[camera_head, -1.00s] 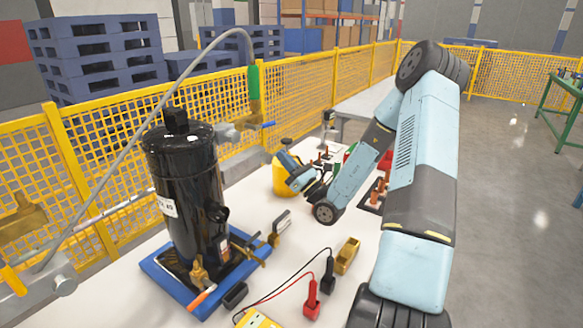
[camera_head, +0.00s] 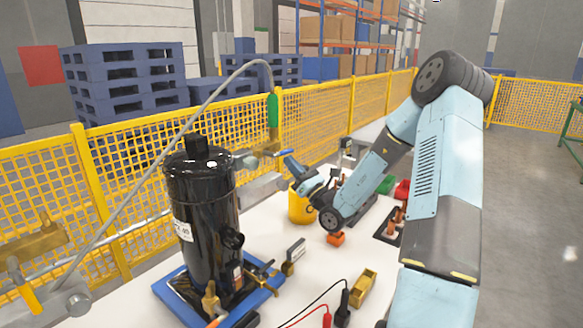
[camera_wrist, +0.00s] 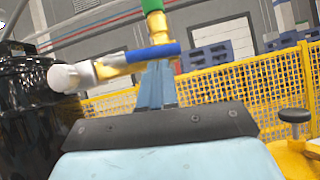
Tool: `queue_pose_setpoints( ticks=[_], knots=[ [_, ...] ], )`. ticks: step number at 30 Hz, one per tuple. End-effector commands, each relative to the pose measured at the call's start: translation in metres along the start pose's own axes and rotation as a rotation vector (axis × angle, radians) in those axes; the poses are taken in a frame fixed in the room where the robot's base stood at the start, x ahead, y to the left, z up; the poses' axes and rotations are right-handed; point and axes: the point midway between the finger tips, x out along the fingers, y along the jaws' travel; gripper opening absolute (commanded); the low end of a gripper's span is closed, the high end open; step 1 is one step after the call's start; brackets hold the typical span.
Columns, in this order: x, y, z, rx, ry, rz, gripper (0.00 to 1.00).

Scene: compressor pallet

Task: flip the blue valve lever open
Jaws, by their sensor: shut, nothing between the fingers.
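The blue valve lever (camera_head: 283,152) sticks out to the right from the brass valve (camera_head: 268,149) beside the black compressor (camera_head: 203,205). In the wrist view the lever (camera_wrist: 153,53) lies nearly level, in line with the brass body (camera_wrist: 112,68), below the green hose end (camera_wrist: 152,6). My gripper (camera_head: 291,160) is shut and empty, at the lever's right end in the head view. In the wrist view my gripper's fingers (camera_wrist: 157,72) point up, their tips at the lever's outer half. I cannot tell whether they touch it.
A grey hose (camera_head: 150,158) arches over the compressor. The yellow mesh fence (camera_head: 330,115) runs behind the table. A small tan box (camera_head: 363,287) and test leads lie in front.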

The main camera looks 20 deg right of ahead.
Motion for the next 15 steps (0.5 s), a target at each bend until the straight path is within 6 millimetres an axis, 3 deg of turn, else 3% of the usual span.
queue_pose_setpoints(
  ticks=[15],
  knots=[
    [0.013, -0.002, 0.014, -0.11, -0.006, 0.076, 0.0]
  ],
)
